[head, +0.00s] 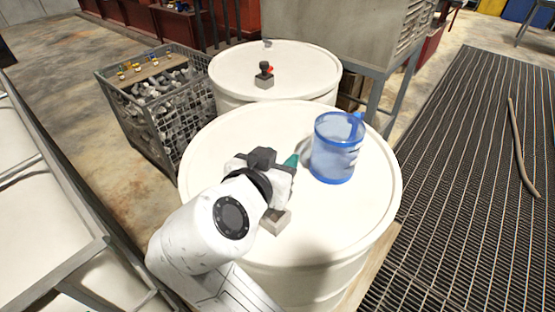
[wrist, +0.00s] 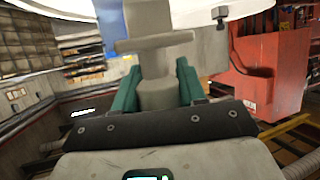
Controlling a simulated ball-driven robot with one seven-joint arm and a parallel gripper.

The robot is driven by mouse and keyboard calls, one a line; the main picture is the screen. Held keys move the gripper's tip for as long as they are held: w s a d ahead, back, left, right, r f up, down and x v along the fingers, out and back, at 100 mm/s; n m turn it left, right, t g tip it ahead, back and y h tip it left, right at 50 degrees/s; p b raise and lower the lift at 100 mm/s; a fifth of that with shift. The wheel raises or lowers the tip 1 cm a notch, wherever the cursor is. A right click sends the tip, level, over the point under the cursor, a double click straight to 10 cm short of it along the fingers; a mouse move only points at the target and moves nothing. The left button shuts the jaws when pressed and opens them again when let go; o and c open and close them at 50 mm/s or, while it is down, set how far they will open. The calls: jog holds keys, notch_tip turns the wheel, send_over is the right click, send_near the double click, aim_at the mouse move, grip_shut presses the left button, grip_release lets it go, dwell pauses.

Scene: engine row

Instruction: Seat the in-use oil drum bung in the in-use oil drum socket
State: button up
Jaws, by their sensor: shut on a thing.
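My gripper (head: 290,162) is over the near white drum (head: 225,140). In the wrist view its teal fingers (wrist: 157,90) are shut on the stem of a grey bung (wrist: 157,97) with a wide flat flange. Another grey, blocky part lies beyond the flange; I cannot tell whether it touches it. In the head view the bung is hidden behind my gripper. A small grey socket block (head: 277,223) sits on the near drum's lid, partly covered by my wrist.
A clear blue jug (head: 334,150) stands on the near drum, close to the right of my gripper. A second white drum (head: 310,62) behind carries a grey block (head: 264,81) with a dark and red fitting. A wire basket (head: 165,120) of parts stands at the left.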

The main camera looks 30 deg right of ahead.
dwell(0.3)
jog(key=shift+f+b, duration=4.15)
jog(key=shift+f, duration=0.4)
jog(key=o, duration=1.2)
jog(key=shift+c, duration=0.2)
jog(key=b+v, duration=0.1)
jog(key=v, duration=0.9)
jog(key=shift+s+a+r+b, duration=0.15)
jog(key=shift+a+r+b, duration=0.1)
jog(key=shift+b, duration=0.1)
